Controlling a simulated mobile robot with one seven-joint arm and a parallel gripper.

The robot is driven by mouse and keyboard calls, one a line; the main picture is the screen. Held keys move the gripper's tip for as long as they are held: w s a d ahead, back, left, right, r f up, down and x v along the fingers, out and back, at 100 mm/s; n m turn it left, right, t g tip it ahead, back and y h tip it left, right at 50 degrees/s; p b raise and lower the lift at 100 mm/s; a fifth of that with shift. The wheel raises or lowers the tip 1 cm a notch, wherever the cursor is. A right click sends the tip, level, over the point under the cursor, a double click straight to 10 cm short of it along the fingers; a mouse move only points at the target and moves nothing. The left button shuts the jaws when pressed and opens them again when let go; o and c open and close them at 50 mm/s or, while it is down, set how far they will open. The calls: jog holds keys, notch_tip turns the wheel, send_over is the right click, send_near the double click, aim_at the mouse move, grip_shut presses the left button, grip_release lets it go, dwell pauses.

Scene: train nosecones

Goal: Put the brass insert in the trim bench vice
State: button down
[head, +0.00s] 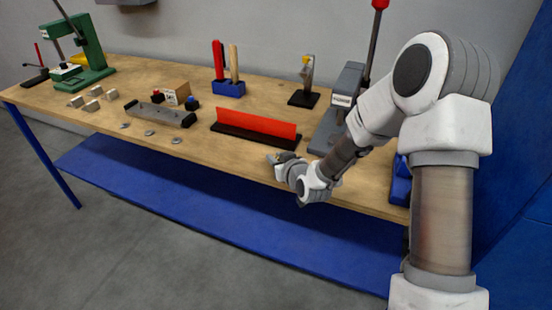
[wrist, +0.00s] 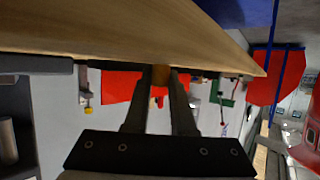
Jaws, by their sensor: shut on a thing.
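My gripper (head: 282,159) is low over the front edge of the bench, in front of the red strip. In the wrist view my gripper (wrist: 162,72) has its two dark fingers shut on a small brass-coloured piece, the brass insert (wrist: 161,75), held between the tips. The insert is too small to make out in the head view. A blue body at the bench's right front corner (head: 400,185) may be the trim bench vice; my arm hides much of it, and its jaws cannot be seen.
The red strip on a black base (head: 255,127) stands behind my gripper. A grey press (head: 345,95) stands at the right. A black stand with a yellow top (head: 304,95), a blue tool holder (head: 229,89), a dark grey bar fixture (head: 160,115) and a green press (head: 92,50) stand further back and left.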

jog(key=c, duration=0.8)
grip_release()
jog(key=shift+o, duration=0.2)
jog(key=shift+r+p, duration=0.1)
jog(key=shift+p, duration=0.4)
jog(key=p+v, duration=0.4)
jog(key=v, duration=0.9)
jog(key=shift+w+d+r, duration=0.15)
jog(key=shift+w+d, duration=0.05)
jog(key=shift+d, duration=0.05)
jog(key=p, duration=0.3)
jog(key=shift+s+d+r, duration=0.15)
jog(key=shift+s, duration=0.1)
jog(key=shift+f+p+v, duration=0.15)
jog(key=shift+p+v, duration=0.8)
jog(key=shift+p, duration=0.65)
jog(key=shift+f+p+v, duration=0.1)
jog(key=shift+p+v, duration=0.8)
jog(key=shift+p, duration=0.65)
